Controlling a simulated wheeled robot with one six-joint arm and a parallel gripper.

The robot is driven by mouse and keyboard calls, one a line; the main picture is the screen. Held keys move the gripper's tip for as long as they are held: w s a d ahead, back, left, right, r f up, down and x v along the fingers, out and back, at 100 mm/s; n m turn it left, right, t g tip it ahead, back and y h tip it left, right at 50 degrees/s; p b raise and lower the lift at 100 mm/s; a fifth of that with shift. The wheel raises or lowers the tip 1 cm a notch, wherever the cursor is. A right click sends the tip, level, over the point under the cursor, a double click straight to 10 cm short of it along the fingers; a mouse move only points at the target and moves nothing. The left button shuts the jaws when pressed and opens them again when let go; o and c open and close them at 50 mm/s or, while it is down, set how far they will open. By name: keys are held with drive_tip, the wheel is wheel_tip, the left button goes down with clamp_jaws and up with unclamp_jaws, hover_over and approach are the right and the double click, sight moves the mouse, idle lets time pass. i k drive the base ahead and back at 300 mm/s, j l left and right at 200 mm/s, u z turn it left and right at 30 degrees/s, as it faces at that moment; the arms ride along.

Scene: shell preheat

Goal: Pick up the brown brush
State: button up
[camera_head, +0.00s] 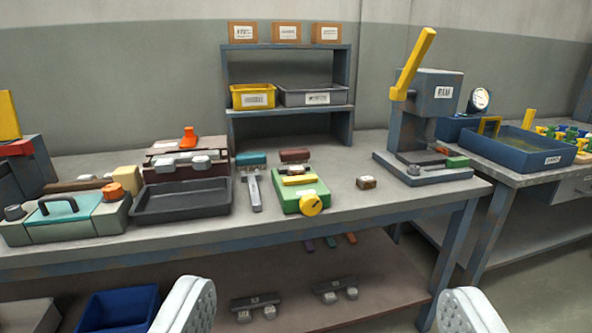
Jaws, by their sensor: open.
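A dark brown block with a paler part beneath it, looking like the brown brush (295,155), lies on the workbench (345,208), behind a green device (313,196) with yellow parts. Its lower front is partly hidden by that device. A similar teal piece (251,158) is just to its left, above a grey metal tool (254,192). My gripper (325,305) is open and empty, its two pale fingers wide apart at the bottom of the picture. It is apart from the bench, on the near side of it.
A black tray (182,210) and a teal-lidded case (65,222) stand at the left of the bench. A small brown block (366,183) and a press (430,110) stand to the right. Shelves (285,112) with bins rise behind the brush.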

sight(298, 155)
drive_tip(key=i+z, duration=0.1)
drive_tip(key=i, duration=0.9)
drive_tip(key=i+j, duration=0.2)
drive_tip(key=i, duration=0.8)
drive_tip(key=l+z, duration=0.05)
